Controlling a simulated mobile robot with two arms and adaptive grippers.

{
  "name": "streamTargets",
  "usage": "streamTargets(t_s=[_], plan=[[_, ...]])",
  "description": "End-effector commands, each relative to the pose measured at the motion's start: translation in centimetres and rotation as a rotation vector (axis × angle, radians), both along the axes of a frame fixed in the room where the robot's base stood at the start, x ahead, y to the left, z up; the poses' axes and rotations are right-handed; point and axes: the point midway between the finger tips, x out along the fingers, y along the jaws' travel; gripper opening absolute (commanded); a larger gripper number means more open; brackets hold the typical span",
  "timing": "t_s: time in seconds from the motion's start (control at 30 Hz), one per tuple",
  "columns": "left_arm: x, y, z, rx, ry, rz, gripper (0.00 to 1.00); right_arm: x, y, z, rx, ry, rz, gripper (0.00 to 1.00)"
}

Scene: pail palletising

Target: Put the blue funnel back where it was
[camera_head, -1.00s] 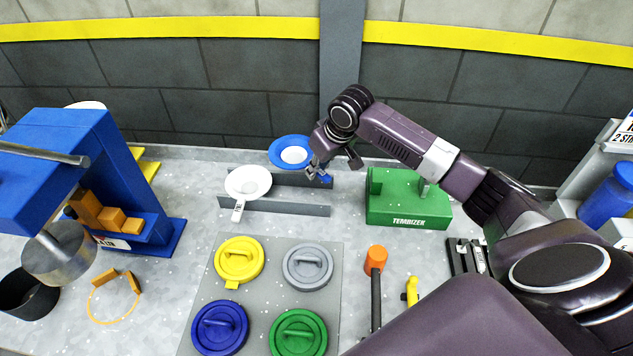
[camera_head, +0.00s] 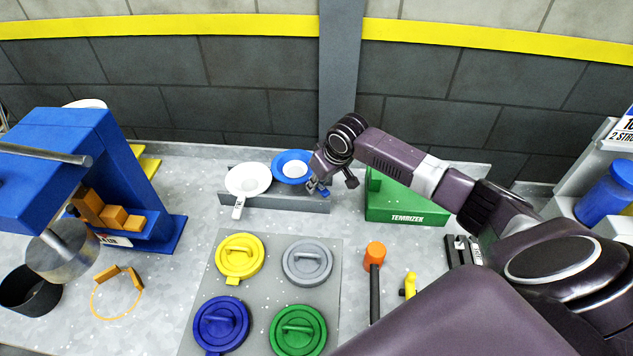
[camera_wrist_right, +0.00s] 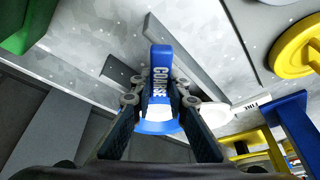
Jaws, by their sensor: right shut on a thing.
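The blue funnel (camera_head: 292,154) has a wide blue rim and a pale centre. My right gripper (camera_head: 322,188) is shut on its blue handle, marked COARSE, which also shows in the right wrist view (camera_wrist_right: 161,62). In the head view the funnel's bowl is at the grey rack (camera_head: 290,203), right beside the white funnel (camera_head: 247,179). The white funnel sits at the left of the rack with its tag hanging in front. I cannot tell whether the blue funnel rests on the rack or hangs just above it. My left gripper is out of view.
A grey mat (camera_head: 270,245) with several coloured lids lies in front. A blue press (camera_head: 85,150) stands left, an orange-headed mallet (camera_head: 375,257) front right. The wall is close behind.

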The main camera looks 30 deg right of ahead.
Motion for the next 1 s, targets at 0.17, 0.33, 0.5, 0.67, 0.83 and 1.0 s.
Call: streamTargets(t_s=[0.17,0.33,0.5,0.67,0.83,1.0], plan=[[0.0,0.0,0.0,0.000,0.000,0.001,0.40,0.0,0.0,-0.5,0.001,-0.001,0.000,0.00],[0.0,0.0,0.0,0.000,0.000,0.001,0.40,0.0,0.0,-0.6,0.000,-0.001,0.000,0.18],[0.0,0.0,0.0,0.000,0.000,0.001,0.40,0.0,0.0,-0.6,0.000,-0.001,0.000,0.32],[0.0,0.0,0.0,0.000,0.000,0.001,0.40,0.0,0.0,-0.6,0.000,-0.001,0.000,0.32],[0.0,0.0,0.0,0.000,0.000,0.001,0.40,0.1,0.0,0.0,-0.001,-0.002,0.000,0.32],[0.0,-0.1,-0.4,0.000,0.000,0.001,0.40,-0.5,-0.2,2.3,0.000,-0.005,0.002,0.32]])
